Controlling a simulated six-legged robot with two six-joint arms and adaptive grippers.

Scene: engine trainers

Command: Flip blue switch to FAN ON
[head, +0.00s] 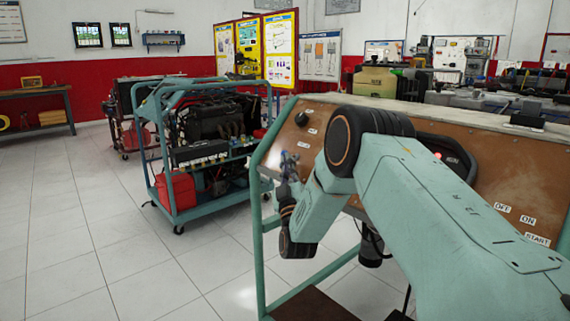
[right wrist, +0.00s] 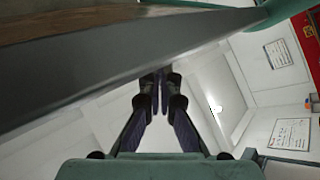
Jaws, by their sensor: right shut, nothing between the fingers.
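The brown trainer panel (head: 340,117) sits in a teal frame at the right of the head view. A black knob (head: 301,119) and small white labels are at its left end. I cannot make out a blue switch; my right arm hides much of the panel. My right gripper (head: 289,165) is at the panel's left end, its fingers small and pointing up. In the right wrist view the right gripper (right wrist: 161,82) is shut and empty, its fingertips close to a dark edge (right wrist: 130,75). I cannot tell whether it touches anything. My left gripper is out of view.
A red light (head: 438,155) and OFF, ON and START labels (head: 515,215) show right of my arm. Another engine trainer (head: 205,130) on a teal wheeled frame stands at the left. The tiled floor (head: 80,230) at front left is clear.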

